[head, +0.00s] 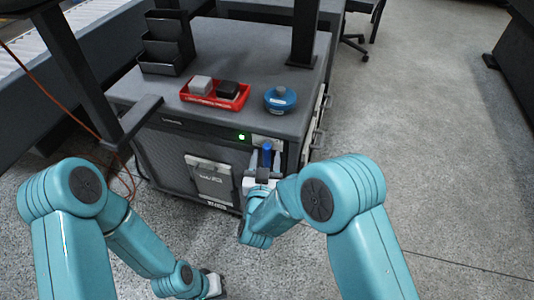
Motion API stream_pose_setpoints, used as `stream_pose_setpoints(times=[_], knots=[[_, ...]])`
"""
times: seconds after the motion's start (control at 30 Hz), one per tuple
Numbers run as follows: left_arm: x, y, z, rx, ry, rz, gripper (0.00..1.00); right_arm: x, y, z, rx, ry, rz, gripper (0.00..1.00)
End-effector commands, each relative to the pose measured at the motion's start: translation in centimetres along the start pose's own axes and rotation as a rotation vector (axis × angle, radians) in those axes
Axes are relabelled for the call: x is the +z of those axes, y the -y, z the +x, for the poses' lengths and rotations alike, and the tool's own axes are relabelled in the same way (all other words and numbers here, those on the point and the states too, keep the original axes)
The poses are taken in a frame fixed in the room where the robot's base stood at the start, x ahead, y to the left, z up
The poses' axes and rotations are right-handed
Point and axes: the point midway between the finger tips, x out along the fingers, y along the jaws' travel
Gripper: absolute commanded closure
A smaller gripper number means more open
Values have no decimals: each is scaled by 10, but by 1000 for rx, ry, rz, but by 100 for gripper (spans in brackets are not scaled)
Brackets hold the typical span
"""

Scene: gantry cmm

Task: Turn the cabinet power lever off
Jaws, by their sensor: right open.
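The cabinet (168,153) stands ahead, a dark box with a grey top. Its power lever (267,152) shows as a small blue handle on the front face, near the right corner. A green light (242,137) glows just left of it. My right gripper (264,160) is at the lever, with its open fingers on either side of the blue handle; I cannot tell whether they touch it. The lever's lower part is hidden by the gripper. My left gripper (213,285) is low over the floor at the bottom, away from the cabinet, and its fingers are too small to read.
On the cabinet top are a red tray (214,103) with two blocks, a blue round object (280,98) and black stepped bins (166,48). Dark posts rise at the left and back. An orange cable hangs at the left. The floor (430,150) at the right is clear.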

Motion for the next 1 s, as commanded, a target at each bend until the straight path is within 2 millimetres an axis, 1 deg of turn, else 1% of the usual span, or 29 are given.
stream_pose_setpoints(times=[0.47,0.57,0.6,0.63,1.0], knots=[[0,0,-1,0,1,0,100,0,0,-4,1,0,0,48],[0,0,-1,0,1,0,100,0,0,-4,1,0,0,78],[0,0,-1,0,1,0,100,0,0,-4,1,0,0,91],[0,0,-1,0,1,0,100,0,0,-4,1,0,0,100],[1,-1,-3,0,2,1,100,-1,0,-2,0,7,-35,100]])
